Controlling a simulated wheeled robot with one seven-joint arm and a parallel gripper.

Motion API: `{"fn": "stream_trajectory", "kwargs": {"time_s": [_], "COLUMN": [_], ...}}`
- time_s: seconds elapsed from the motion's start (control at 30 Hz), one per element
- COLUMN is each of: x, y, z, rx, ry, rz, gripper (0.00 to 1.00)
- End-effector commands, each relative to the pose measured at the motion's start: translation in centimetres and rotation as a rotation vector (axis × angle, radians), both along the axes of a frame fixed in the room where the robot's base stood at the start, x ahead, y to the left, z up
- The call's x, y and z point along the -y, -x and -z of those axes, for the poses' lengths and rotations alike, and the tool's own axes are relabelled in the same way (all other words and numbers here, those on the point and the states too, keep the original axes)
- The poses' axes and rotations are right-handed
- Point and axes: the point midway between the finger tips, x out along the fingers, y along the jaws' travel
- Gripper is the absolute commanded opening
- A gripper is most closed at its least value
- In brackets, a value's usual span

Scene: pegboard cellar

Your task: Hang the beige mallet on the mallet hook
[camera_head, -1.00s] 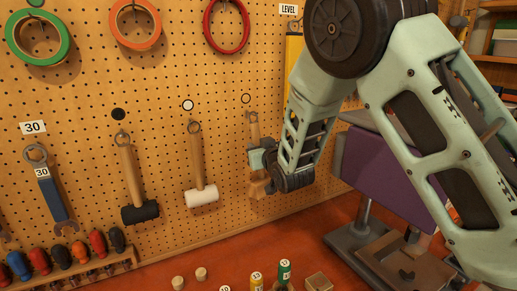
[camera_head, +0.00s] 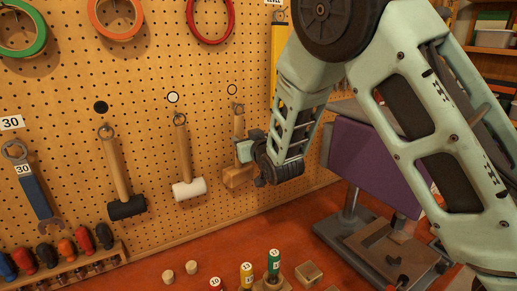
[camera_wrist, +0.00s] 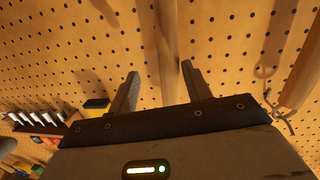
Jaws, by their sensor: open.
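The beige mallet (camera_head: 238,177) is upright against the pegboard, wooden handle up and block head down. Its top ring (camera_head: 238,107) is at the mallet hook below a beige round marker (camera_head: 232,89); whether the ring is over the hook is too small to tell. My gripper (camera_head: 245,151) is beside the lower handle, just above the head, and hides part of it. In the wrist view my gripper (camera_wrist: 162,78) is open, its two fingers apart, with the handle (camera_wrist: 166,45) showing between them. I cannot tell whether either finger touches it.
A white-headed mallet (camera_head: 188,189) and a black-headed mallet (camera_head: 126,207) hang to the left. A purple panel (camera_head: 375,165) on a grey stand is right of my gripper. Several small items, including a green-capped one (camera_head: 274,262), stand on the red bench (camera_head: 215,262) below.

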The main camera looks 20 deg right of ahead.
Motion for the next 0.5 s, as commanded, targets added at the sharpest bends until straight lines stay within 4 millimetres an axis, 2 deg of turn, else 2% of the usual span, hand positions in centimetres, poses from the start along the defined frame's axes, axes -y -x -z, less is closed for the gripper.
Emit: {"fn": "stream_trajectory", "kwargs": {"time_s": [0.5], "x": [0.8], "y": [10.4], "z": [-0.7], "rx": [0.004], "ry": [-0.005], "rz": [-0.002], "gripper": [0.49]}}
